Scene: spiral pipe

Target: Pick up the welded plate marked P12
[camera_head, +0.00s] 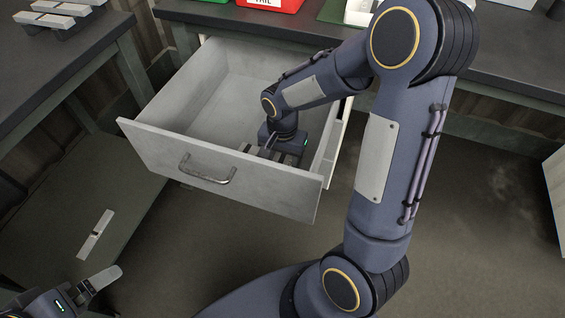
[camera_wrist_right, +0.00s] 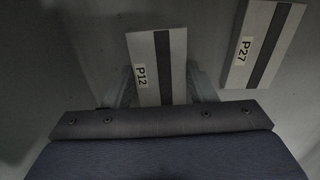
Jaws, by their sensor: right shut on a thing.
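The plate marked P12 (camera_wrist_right: 172,68) is light grey with a dark stripe along it. In the right wrist view it stands between the two fingers of my right gripper (camera_wrist_right: 164,85), which is shut on it. In the head view my right gripper (camera_head: 268,146) reaches down inside the open drawer (camera_head: 222,167), near its front right. The plate marked P27 (camera_wrist_right: 263,45) lies to the right of P12, apart from the gripper. My left gripper (camera_head: 100,281) shows only partly at the lower left, away from the drawer, and its opening is unclear.
The drawer's front panel with a metal handle (camera_head: 207,176) and its side walls surround my right gripper. Several plates (camera_head: 60,17) lie on the left table. A red bin (camera_head: 285,5) stands behind the drawer. A light grey bar (camera_head: 95,234) shows at the lower left.

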